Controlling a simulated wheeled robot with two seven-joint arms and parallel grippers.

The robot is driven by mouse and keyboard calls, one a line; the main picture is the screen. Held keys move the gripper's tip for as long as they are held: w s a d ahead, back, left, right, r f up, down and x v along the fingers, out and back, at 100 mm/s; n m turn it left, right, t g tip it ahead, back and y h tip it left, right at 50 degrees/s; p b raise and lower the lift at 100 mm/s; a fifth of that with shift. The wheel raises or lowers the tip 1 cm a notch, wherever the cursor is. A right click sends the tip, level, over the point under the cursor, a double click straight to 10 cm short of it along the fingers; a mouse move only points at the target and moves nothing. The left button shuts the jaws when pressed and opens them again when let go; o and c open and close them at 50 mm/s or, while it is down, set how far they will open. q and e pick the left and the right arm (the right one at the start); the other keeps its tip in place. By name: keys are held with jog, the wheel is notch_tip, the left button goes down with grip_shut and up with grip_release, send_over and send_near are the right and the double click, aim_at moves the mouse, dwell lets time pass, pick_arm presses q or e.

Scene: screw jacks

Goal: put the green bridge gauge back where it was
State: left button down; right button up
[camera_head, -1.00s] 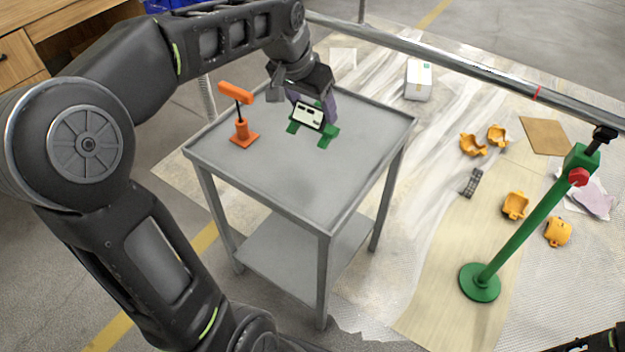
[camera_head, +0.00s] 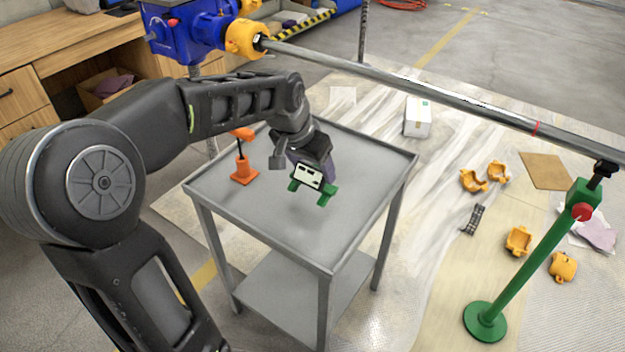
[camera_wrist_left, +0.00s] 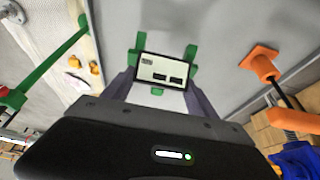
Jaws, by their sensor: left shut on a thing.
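The green bridge gauge (camera_head: 328,191) with a pale display face is at the right half of the grey cart top (camera_head: 290,235). My left gripper (camera_head: 311,158) reaches down over the cart and is shut on the gauge. In the left wrist view the gauge (camera_wrist_left: 191,57) sits between the two fingers, its green feet spread to the sides. I cannot tell whether its feet touch the cart top. My right gripper is not in view.
An orange screw jack (camera_head: 243,170) stands on the cart left of the gauge. A long steel pipe (camera_head: 450,97) runs behind, borne by a green stand (camera_head: 530,260) at right. Orange clamp parts (camera_head: 518,240) and a white box (camera_head: 418,117) lie on the floor. The cart's front is clear.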

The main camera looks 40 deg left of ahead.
aim_at(309, 172)
pick_arm(q)
jog(key=shift+f+b, duration=0.35)
jog(key=shift+f, duration=1.5)
jog(key=shift+f, duration=0.2)
jog(key=shift+c, duration=1.2)
grip_release()
jog(key=shift+r, duration=0.15)
jog(key=shift+r, duration=0.25)
jog(key=p+v, duration=0.1)
jog(key=v, duration=1)
jog(key=shift+s+r+p, duration=0.2)
jog(key=shift+r+p, duration=0.1)
jog(key=shift+p, duration=0.1)
